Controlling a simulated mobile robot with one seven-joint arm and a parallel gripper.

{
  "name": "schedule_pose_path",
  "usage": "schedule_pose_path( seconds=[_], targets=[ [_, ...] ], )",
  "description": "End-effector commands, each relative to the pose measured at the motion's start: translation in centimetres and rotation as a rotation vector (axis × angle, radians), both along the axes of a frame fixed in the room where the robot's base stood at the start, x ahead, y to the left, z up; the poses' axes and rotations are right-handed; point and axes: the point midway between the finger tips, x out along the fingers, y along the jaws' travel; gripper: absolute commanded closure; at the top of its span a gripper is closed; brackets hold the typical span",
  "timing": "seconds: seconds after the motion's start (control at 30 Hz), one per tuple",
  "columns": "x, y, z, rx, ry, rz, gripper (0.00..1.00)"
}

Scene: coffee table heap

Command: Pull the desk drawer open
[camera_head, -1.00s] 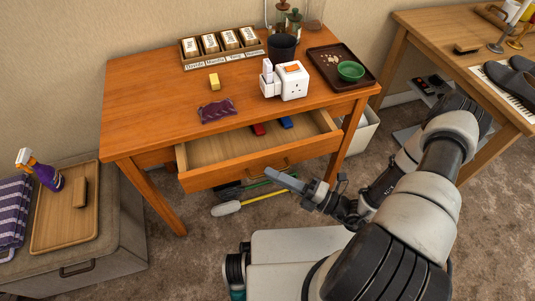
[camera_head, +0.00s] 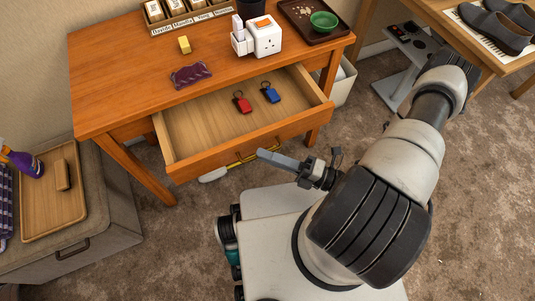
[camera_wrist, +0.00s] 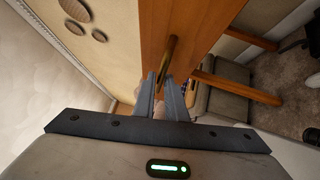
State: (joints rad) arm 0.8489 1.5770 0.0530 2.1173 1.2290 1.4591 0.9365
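The desk drawer (camera_head: 200,163) stands well out from the orange-brown wooden desk (camera_head: 120,82), its pale wooden floor showing. A red key fob (camera_head: 242,103) and a blue key fob (camera_head: 270,94) lie inside it. The brass drawer handle (camera_head: 241,157) is on its front face. My gripper (camera_head: 262,153) is at the right part of that handle. In the wrist view, my gripper's fingertips (camera_wrist: 161,77) are close together around the lower end of the brass handle (camera_wrist: 169,54), against the drawer front (camera_wrist: 205,25). The exact contact is partly hidden in the head view.
On the desk are a yellow block (camera_head: 184,45), a purple packet (camera_head: 190,74), a white socket cube (camera_head: 264,36) and a dark tray (camera_head: 298,12) with a green bowl (camera_head: 323,21). A grey ottoman (camera_head: 112,215) stands at left. A white bin (camera_head: 341,85) stands right of the drawer.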

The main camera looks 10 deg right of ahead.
Motion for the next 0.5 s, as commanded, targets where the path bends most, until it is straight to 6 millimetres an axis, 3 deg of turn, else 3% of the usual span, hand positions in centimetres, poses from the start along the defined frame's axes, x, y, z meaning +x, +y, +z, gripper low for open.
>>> schedule_pose_path(
  seconds=[0.07, 0.37, 0.5],
  targets=[
    [0.01, -0.02, -0.01, 0.000, 0.000, 0.000, 0.74],
    [0.00, -0.05, -0.02, -0.001, 0.000, 0.000, 0.74],
    [-0.43, -0.98, -0.22, -0.004, 0.001, -0.002, 0.74]
  ],
)
